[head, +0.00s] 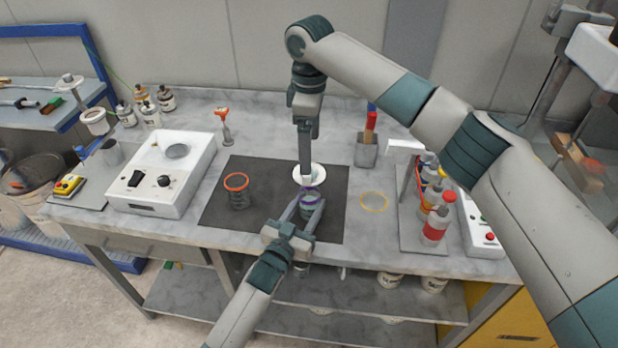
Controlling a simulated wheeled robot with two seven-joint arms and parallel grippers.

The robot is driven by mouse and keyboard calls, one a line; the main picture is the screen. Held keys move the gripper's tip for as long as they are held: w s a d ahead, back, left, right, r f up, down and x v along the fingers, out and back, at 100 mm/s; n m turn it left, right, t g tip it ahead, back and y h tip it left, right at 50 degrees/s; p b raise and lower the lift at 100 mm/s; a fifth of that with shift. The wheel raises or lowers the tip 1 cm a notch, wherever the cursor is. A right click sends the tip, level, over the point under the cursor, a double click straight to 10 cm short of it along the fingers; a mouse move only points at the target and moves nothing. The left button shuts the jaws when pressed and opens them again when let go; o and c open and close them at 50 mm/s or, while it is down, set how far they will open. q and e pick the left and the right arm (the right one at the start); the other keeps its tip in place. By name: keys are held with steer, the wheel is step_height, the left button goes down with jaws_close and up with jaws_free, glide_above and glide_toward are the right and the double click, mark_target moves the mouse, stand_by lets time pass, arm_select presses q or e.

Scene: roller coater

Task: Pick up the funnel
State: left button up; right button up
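The white funnel (299,173) shows as a pale round rim near the middle of the dark mat, just behind and above a jar with a purple rim (312,194). My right gripper (308,180) points straight down with its fingertips at the funnel. Its fingers are seen edge-on and overlap, so their gap and any grip on the funnel are hidden. The funnel's lower part is hidden, and I cannot tell whether it rests on anything. My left gripper (307,212) reaches in from the front, with its fingers on both sides of the purple-rimmed jar, apparently closed on it.
On the dark mat (270,178) stands an orange-rimmed jar (237,192) to the left. A yellow ring (374,202) lies right of the mat. A white device (160,178) stands left. Several bottles (435,225) stand in a rack at right, near a grey holder (366,152).

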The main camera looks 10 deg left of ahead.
mark_target(309, 179)
steer(key=shift+f, duration=3)
steer(key=shift+f, duration=2.6)
steer(key=c, duration=1.1)
